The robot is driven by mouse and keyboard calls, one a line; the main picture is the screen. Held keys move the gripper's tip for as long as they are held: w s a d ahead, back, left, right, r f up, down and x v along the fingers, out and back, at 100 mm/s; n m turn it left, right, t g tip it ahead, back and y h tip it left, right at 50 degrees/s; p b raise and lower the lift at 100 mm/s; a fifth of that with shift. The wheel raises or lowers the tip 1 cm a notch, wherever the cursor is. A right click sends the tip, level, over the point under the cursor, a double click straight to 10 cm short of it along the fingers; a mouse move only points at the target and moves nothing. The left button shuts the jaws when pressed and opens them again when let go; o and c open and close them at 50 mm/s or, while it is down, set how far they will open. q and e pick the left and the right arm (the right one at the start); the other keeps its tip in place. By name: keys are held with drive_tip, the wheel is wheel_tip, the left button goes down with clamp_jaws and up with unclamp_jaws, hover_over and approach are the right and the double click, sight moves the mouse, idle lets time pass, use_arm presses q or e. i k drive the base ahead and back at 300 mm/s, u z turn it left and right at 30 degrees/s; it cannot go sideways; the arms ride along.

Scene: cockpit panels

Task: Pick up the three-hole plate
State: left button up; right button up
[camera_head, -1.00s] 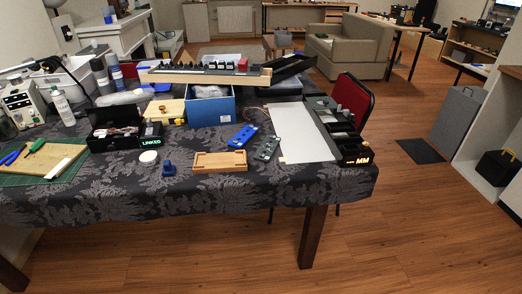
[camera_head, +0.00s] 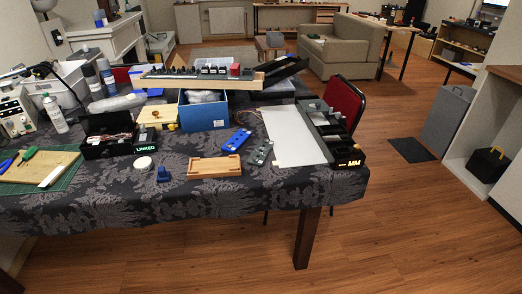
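Two small flat plates with holes lie on the patterned tablecloth near the table's middle. One is a blue plate (camera_head: 236,140); the other is a grey plate (camera_head: 259,153) just to its right and nearer the front. The holes are too small to count surely, so I cannot tell which one is the three-hole plate. Both lie flat and apart from each other. Neither of my grippers is in view.
A wooden tray (camera_head: 215,167) lies in front of the plates, with a small blue knob-like piece (camera_head: 163,174) to its left. A white sheet (camera_head: 292,136) and black organiser (camera_head: 338,140) are right. A blue box (camera_head: 204,114) stands behind. Floor (camera_head: 400,230) is clear front right.

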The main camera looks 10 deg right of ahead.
sight(258, 157)
drive_tip(key=u, duration=0.2)
drive_tip(key=i, duration=1.2)
drive_tip(key=u, duration=0.25)
